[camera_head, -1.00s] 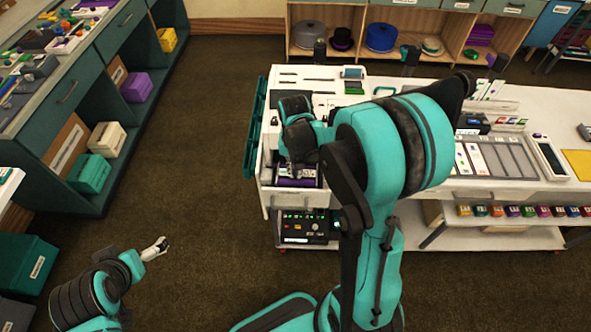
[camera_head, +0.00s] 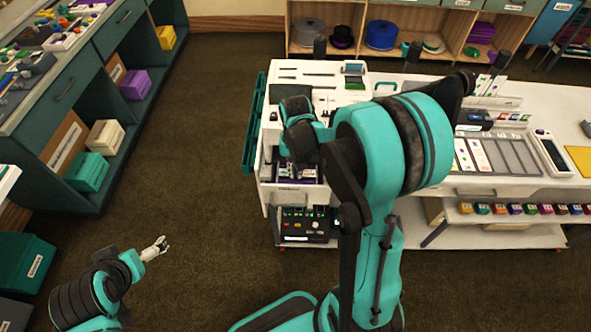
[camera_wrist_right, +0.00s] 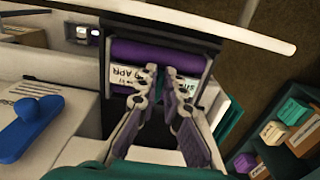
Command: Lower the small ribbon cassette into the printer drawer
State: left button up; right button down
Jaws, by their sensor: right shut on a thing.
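The small ribbon cassette (camera_wrist_right: 150,50) has purple rolls and a white printed label. My right gripper (camera_wrist_right: 161,76) is shut on its middle; in the head view the gripper (camera_head: 302,170) is partly hidden by my own arm. The cassette, a purple patch there (camera_head: 310,182), is at the printer drawer (camera_head: 290,197), which is pulled out with a white front. In the wrist view the cassette lies within the drawer's dark frame; I cannot tell whether it rests on the bottom.
A blue handled tool (camera_wrist_right: 30,125) lies on the white surface beside the drawer. A teal panel (camera_head: 254,125) stands along the counter's left side. A slotted tray (camera_head: 495,156) and a handheld device (camera_head: 550,153) sit to the right. The floor at left is open.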

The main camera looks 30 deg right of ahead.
jog(key=shift+f, duration=0.15)
jog(key=c, duration=1.6)
grip_release()
notch_tip(320, 180, up, 12)
jog(key=shift+r, duration=0.1)
